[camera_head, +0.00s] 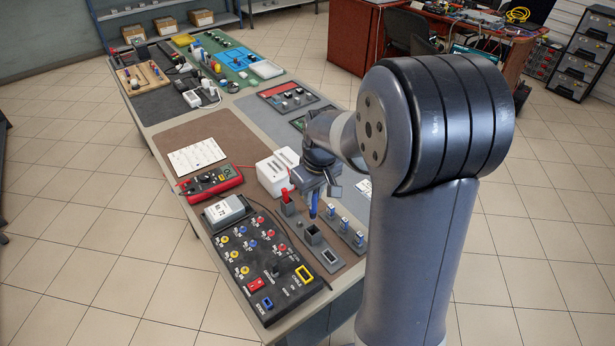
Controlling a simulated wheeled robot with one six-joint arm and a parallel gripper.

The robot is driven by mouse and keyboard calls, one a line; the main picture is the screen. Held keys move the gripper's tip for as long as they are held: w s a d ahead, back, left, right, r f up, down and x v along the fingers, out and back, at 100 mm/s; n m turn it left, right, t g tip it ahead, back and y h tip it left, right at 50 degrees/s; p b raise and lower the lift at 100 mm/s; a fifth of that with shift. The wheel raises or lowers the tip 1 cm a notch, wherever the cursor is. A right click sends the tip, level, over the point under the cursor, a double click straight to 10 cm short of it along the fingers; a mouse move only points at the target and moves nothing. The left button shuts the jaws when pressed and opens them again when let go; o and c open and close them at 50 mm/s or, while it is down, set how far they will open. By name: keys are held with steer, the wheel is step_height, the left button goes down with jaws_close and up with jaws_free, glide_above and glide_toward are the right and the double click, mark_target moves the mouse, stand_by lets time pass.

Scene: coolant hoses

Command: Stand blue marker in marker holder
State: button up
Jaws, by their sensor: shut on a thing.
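The blue marker (314,205) hangs roughly upright below my gripper (320,190), which is shut on its upper part. The marker's lower end is above the bench, near a small dark square holder with an open top (314,234). This looks like the marker holder, and the marker appears apart from it. My wrist and gripper partly hide the area behind the marker.
A red item in a grey block (287,204) stands left of the marker. Small blue-and-white parts (345,225) stand at right. A white slotted box (277,172), red multimeter (211,181) and black panel with coloured sockets (257,258) crowd the bench. My arm covers the right.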

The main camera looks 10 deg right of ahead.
mark_target(313, 213)
steer(key=shift+f+b, duration=1.5)
steer(key=shift+f, duration=0.45)
steer(key=shift+s+f, duration=0.1)
steer(key=shift+f, duration=0.15)
steer(key=shift+f+b, duration=1.2)
steer(key=shift+f, duration=0.1)
steer(key=shift+f, duration=0.15)
steer(key=shift+f+b, duration=0.7)
steer(key=shift+f, duration=0.05)
steer(key=shift+f, duration=0.15)
steer(key=o, duration=1.2)
